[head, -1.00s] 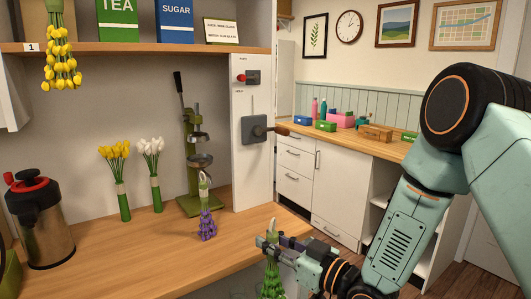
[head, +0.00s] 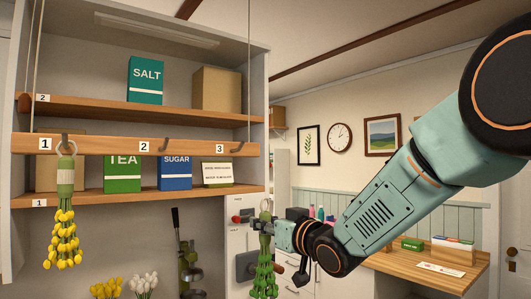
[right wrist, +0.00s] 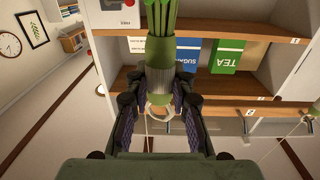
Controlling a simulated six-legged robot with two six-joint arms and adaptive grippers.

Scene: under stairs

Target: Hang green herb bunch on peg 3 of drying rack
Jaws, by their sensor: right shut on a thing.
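The green herb bunch (head: 264,275) hangs stems up, leaves down, from my right gripper (head: 262,228), which is shut on its wrapped stems. In the right wrist view the bunch's band (right wrist: 160,55) is between the fingers, with a pale ring (right wrist: 160,112) at its end. The drying rack (head: 100,145) is a wooden bar hung on cords, with pegs labelled 1, 2 and 3. Peg 3 (head: 236,147) is empty, and the bunch is below and to the right of it. A yellow flower bunch (head: 65,225) hangs by its ring on peg 1. Peg 2 (head: 165,145) is empty.
Shelves behind the rack hold a salt box (head: 145,80), a tea box (head: 122,174), a sugar box (head: 174,173) and a card (head: 217,173). A green lever press (head: 188,265) stands below. A wall-mounted lever box (head: 246,265) is close behind the bunch.

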